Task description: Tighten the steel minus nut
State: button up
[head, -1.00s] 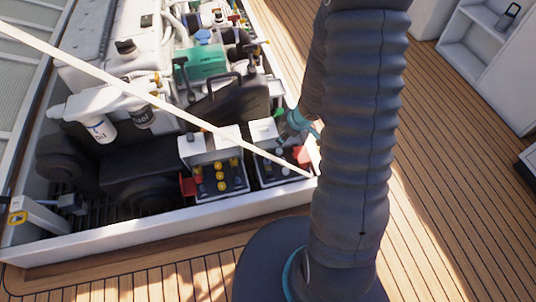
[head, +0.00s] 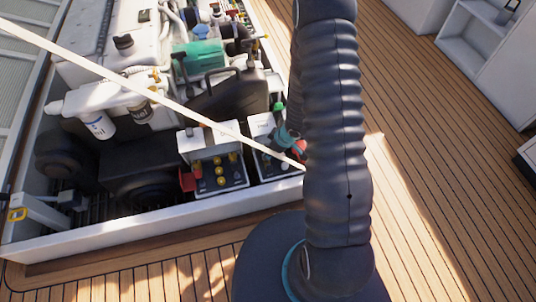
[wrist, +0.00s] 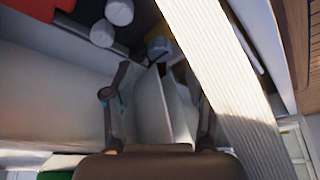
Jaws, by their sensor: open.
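My gripper (wrist: 160,78) is open in the wrist view, one dark finger on each side of a pale, wall-like piece. Small grey cylinders (wrist: 119,12) show beyond the fingertips, one of them (wrist: 160,47) close ahead between the fingers. I cannot tell which, if any, is the steel minus nut. In the head view my gripper is low over the right battery (head: 271,166), partly hidden by my arm. The nut cannot be made out there.
The left battery (head: 222,176) has yellow caps and a red cover (head: 187,181). A pale bar (head: 150,95) crosses the hatch diagonally and shows close by my right finger in the wrist view (wrist: 215,60). A black canister (head: 235,95) stands behind. The wooden deck (head: 440,200) is clear.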

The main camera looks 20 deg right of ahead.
jog(key=shift+b+x, duration=0.35)
jog(key=shift+x, duration=1.8)
grip_shut()
